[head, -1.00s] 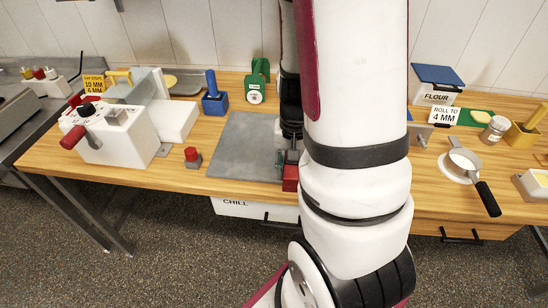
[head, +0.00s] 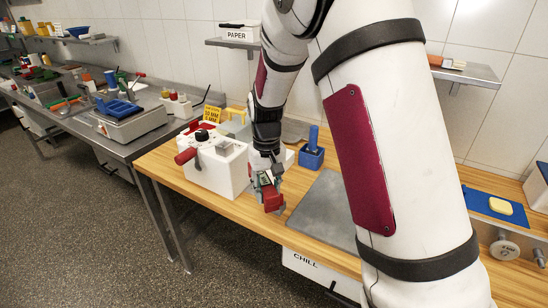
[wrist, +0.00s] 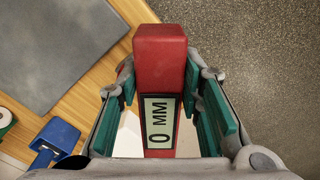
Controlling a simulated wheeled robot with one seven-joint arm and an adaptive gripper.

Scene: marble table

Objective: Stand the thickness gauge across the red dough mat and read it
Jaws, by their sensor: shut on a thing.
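My gripper (head: 264,182) is shut on the red thickness gauge (head: 273,201), near the front edge of the wooden table. In the wrist view the gauge (wrist: 160,50) is a red block between the teal pads of my gripper (wrist: 160,85). Its display reads 0 MM. I cannot tell whether the gauge touches the table. No red dough mat shows; a plain grey slab (head: 318,215) lies on the table to the right of the gripper, partly hidden by my arm.
A white machine with a red-handled lever (head: 215,165) stands just left of my gripper. A blue block with a post (head: 311,155) stands behind the slab. A yellow sign (head: 212,113) is at the back. Floor lies beyond the table's front edge.

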